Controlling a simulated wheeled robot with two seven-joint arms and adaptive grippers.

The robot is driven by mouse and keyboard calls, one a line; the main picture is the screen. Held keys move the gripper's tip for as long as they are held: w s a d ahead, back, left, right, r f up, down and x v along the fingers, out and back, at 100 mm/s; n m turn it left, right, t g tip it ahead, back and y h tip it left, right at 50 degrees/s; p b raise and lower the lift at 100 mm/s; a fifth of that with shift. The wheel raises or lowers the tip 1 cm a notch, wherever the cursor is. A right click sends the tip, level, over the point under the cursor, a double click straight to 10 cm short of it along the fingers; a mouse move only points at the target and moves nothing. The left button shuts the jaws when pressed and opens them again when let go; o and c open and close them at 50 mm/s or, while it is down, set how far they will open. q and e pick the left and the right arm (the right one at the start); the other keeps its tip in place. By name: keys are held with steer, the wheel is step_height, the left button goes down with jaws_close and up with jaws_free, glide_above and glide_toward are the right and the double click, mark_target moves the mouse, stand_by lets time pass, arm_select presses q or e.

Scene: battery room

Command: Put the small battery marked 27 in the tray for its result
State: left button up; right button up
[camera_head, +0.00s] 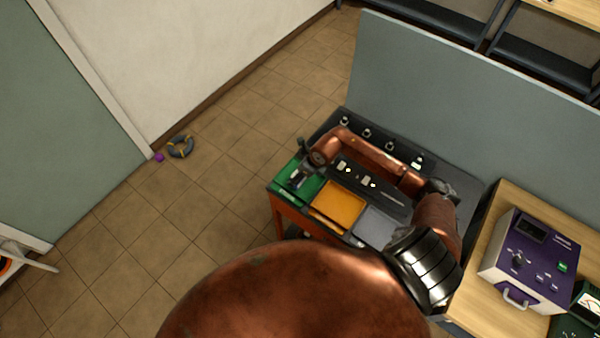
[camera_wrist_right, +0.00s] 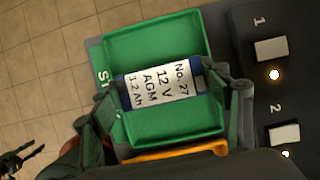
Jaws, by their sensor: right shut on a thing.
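The small battery (camera_wrist_right: 160,84) is dark blue with a white label reading No. 27, 12 V, AGM, 1.2 Ah. My right gripper (camera_head: 297,178) is shut on it, with one finger at each end in the right wrist view. The battery is over the green tray (camera_wrist_right: 150,38); I cannot tell whether it touches the floor of the tray. The green tray is at the left end of the bench in the head view (camera_head: 281,187). Its lettering is partly hidden. A dark claw-like part, probably my left gripper (camera_wrist_right: 22,160), shows small at the lower left of the wrist view.
An orange tray (camera_head: 340,203) and a grey tray (camera_head: 374,227) are beside the green one. Numbered places 1 and 2 (camera_wrist_right: 271,50) with lit lamps line the black panel. A purple instrument (camera_head: 530,258) stands on the wooden table at right. A grey partition (camera_head: 440,90) rises behind the bench.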

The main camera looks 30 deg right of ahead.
steer(key=o, duration=1.9)
steer(key=b+v, duration=0.2)
steer(key=v, duration=1)
steer(key=shift+s, duration=0.1)
